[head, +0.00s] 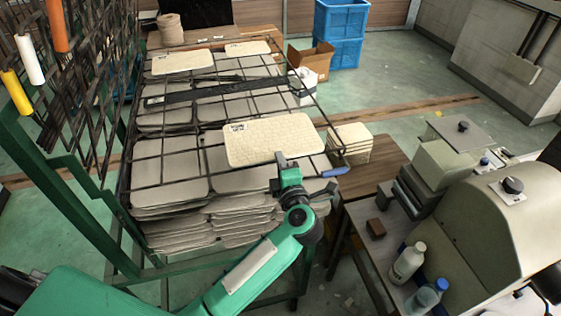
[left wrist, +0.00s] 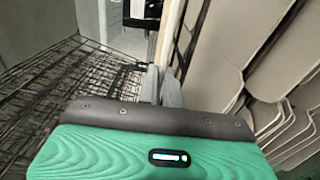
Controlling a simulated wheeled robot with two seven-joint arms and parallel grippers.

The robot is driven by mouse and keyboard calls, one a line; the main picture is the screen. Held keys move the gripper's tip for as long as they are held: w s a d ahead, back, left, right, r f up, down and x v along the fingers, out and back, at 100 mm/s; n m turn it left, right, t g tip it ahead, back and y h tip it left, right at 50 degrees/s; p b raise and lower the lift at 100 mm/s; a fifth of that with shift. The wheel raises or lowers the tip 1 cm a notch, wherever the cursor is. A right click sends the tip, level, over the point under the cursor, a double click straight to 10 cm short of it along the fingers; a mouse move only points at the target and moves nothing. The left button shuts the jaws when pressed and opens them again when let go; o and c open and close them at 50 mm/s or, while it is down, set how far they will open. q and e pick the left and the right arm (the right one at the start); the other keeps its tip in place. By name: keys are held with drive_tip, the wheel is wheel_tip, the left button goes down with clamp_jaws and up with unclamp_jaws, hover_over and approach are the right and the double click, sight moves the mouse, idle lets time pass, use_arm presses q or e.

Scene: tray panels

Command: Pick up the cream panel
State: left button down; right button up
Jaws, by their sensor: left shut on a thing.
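A cream panel (head: 272,138) with a small dark mark at its upper left corner shows over the near part of the wire rack. My left gripper (head: 283,163) is shut on its near edge. In the left wrist view the cream panel (left wrist: 170,35) shows edge-on, running up from between the fingertips (left wrist: 159,85). I cannot tell whether the panel touches the grid beneath it. Other cream panels lie at the back of the rack (head: 183,62) and (head: 248,48). A small stack of cream panels (head: 351,142) stands right of the rack. My right gripper is out of view.
The wire rack (head: 150,186) holds several stacks of grey panels (head: 170,170). Its upright grid with coloured handles (head: 58,25) rises at the left. A blue handle (head: 336,172) sticks out near the gripper. At right, a table carries bottles (head: 407,262) and a machine (head: 490,225).

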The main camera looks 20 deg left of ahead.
use_arm(q)
drive_tip(key=s+d+r, duration=0.4)
drive_tip(key=s, duration=0.2)
drive_tip(key=shift+s+d, duration=0.15)
drive_tip(key=shift+s, duration=0.1)
drive_tip(key=shift+f, duration=0.1)
